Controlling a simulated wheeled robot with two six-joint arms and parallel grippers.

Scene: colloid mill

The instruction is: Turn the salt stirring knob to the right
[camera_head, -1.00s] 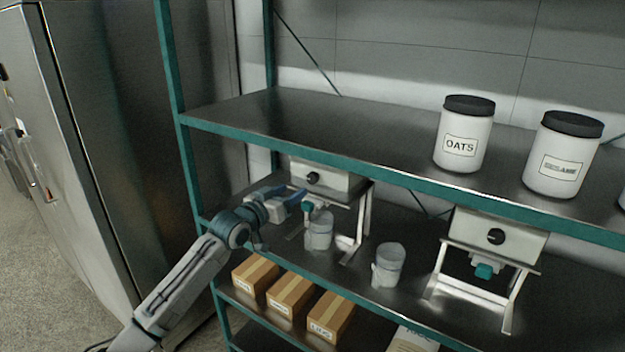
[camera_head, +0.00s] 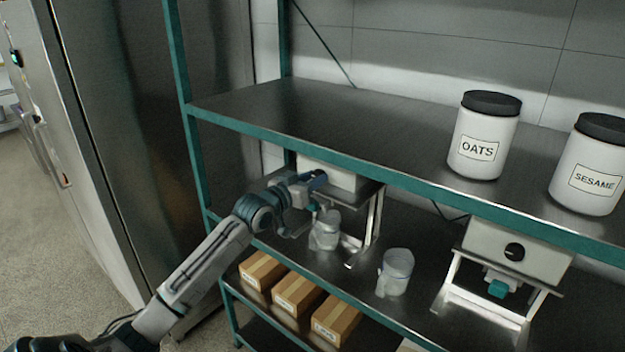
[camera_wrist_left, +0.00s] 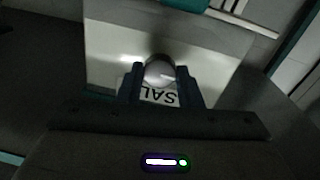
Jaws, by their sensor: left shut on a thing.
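The salt machine (camera_head: 343,177) is a pale box on a metal stand on the middle shelf at the left, and its front is partly hidden by my left gripper (camera_head: 318,182). In the left wrist view, the round stirring knob (camera_wrist_left: 160,69) sits between the two dark fingers of my left gripper (camera_wrist_left: 158,80), which is shut on it. A white label (camera_wrist_left: 160,96) with upside-down letters "SAL" shows by the knob, partly covered. How far the knob is turned is hard to tell. My right gripper is not in view.
A clear container (camera_head: 325,228) stands under the salt machine and another (camera_head: 396,270) to its right. A second machine (camera_head: 515,250) has a black knob. OATS (camera_head: 482,135) and SESAME (camera_head: 590,165) jars stand above; cardboard boxes (camera_head: 297,292) sit below. A steel cabinet (camera_head: 90,150) is at left.

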